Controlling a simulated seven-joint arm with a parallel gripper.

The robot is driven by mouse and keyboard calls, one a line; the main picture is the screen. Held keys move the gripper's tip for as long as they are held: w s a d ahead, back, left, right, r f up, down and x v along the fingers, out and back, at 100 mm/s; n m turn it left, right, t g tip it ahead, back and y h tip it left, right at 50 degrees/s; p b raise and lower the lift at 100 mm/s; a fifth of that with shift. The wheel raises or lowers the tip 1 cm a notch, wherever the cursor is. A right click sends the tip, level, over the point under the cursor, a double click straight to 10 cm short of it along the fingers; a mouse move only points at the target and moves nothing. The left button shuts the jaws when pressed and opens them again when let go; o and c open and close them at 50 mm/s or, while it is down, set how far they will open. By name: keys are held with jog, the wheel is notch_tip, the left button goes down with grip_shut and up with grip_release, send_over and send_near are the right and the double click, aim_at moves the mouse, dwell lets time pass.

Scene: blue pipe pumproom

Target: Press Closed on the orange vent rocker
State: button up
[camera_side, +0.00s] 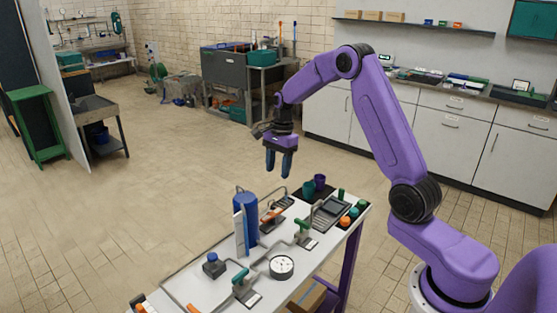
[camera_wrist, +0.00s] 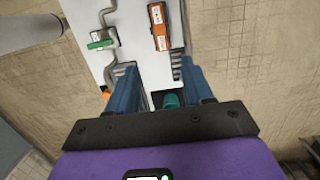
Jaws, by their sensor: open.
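The orange vent rocker (camera_wrist: 158,27) shows in the wrist view as a small orange block with pale markings, at the top right of the white table. Its lettering is too small to read. In the side view it appears as an orange piece (camera_side: 270,217) just right of the blue cylinder. My gripper (camera_side: 279,173) points down above the far part of the table, apart from everything on it. Its two blue fingers are spread with nothing between them; they also show in the wrist view (camera_wrist: 162,88), with the rocker ahead of them.
The white table (camera_side: 205,287) carries a tall blue cylinder (camera_side: 249,215), a round gauge (camera_side: 281,267), grey pipes and green-handled valves (camera_side: 302,228). Teal and purple cups (camera_side: 319,182) stand at its far end. Open floor lies left of the table.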

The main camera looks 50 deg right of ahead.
jog(key=shift+d+r, duration=0.15)
jog(key=shift+r, duration=0.95)
jog(key=shift+d, duration=0.1)
jog(key=d+y, duration=0.3)
jog(key=d, duration=0.3)
send_near(276, 211)
jog(key=x, duration=0.7)
jog(key=shift+s+a+f, duration=0.1)
jog(key=shift+a+f, duration=0.1)
jog(key=shift+f, duration=0.1)
